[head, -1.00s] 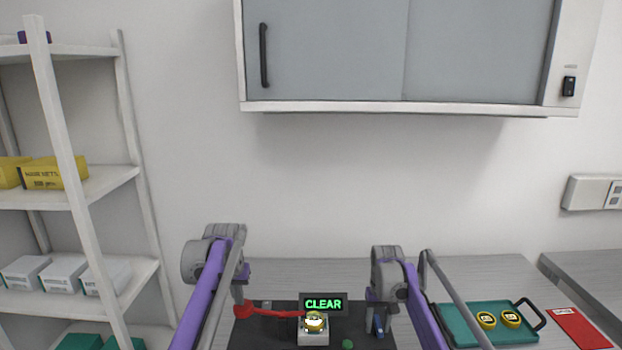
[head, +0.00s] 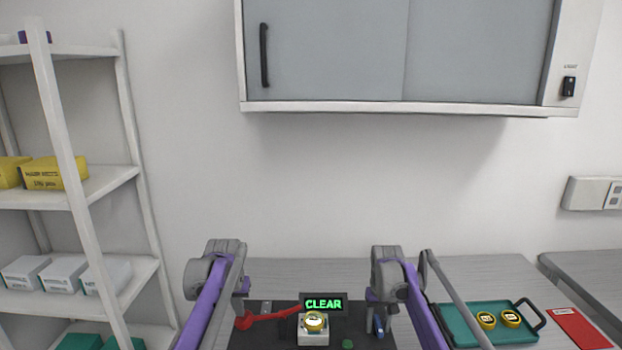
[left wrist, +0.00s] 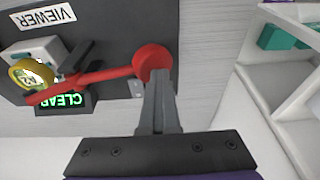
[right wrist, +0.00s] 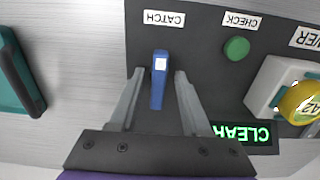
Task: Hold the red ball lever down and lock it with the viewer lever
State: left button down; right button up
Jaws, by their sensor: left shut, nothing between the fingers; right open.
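The red ball lever (head: 268,317) is on the left of the dark device; its round red ball (left wrist: 152,58) shows large in the left wrist view. My left gripper (left wrist: 157,76) is shut and empty, with its fingertips at the ball, apparently pressing on it. The lever slopes down towards its ball in the head view. A blue lever (right wrist: 158,85) stands beside the label CATCH (right wrist: 163,19). My right gripper (right wrist: 159,74) is open, one finger on each side of the blue lever. The VIEWER label (left wrist: 46,16) shows on the device's plate.
The display (head: 323,304) reads CLEAR. A gold-ringed round piece (head: 315,321) sits on a white block in mid-device. A green button (right wrist: 236,48) is by the CHECK label. A teal tray (head: 470,318) with two gold-ringed pieces lies to the right, beside a red card (head: 578,327).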

pick_arm(q)
jog(key=shift+d+f, duration=0.2)
pick_arm(e)
jog(key=c, duration=0.7)
jog(key=n, duration=0.4)
jog(key=shift+c, duration=0.2)
jog(key=shift+n, duration=0.4)
pick_arm(q)
jog(key=shift+d, duration=0.1)
pick_arm(e)
jog(key=n, duration=0.3)
jog(key=shift+n, duration=0.9)
jog(key=shift+a, duration=0.1)
